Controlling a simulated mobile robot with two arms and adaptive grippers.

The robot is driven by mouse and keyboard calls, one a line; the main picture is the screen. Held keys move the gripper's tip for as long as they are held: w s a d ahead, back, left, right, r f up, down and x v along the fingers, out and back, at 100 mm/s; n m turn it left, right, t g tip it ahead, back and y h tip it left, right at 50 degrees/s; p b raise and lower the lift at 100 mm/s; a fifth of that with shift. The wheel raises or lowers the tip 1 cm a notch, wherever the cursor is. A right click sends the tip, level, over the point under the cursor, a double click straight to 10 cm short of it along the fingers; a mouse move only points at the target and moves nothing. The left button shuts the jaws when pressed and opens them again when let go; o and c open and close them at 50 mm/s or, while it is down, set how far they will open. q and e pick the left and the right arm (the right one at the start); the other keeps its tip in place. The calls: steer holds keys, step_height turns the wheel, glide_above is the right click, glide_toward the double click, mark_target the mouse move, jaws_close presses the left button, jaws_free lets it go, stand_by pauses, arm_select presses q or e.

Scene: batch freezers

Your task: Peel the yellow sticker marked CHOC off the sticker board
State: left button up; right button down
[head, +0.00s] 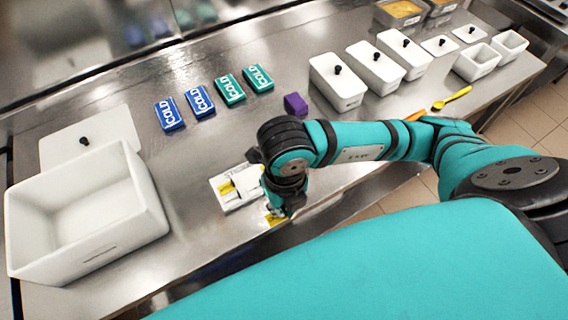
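The sticker board (233,201) is a small white board lying on the steel counter left of my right gripper. Yellow stickers (228,188) show on its left part, but their lettering is too small to read. My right gripper (276,212) points down at the board's right side, close to the counter's front edge. A small yellow piece (273,219) shows right at its fingertips; I cannot tell whether it is gripped. My wrist and fingers hide the right part of the board. My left gripper is not in view.
A large open white tub (150,205) stands at left, its lid (62,148) behind it. Several blue and green COLD packs (200,101) and a purple block (295,103) lie behind the board. Lidded white containers (340,92) and a yellow spoon (452,98) are at right.

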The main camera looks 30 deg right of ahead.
steer(key=shift+r+p, duration=0.6)
steer(key=shift+r, duration=0.45)
steer(key=shift+w, duration=0.1)
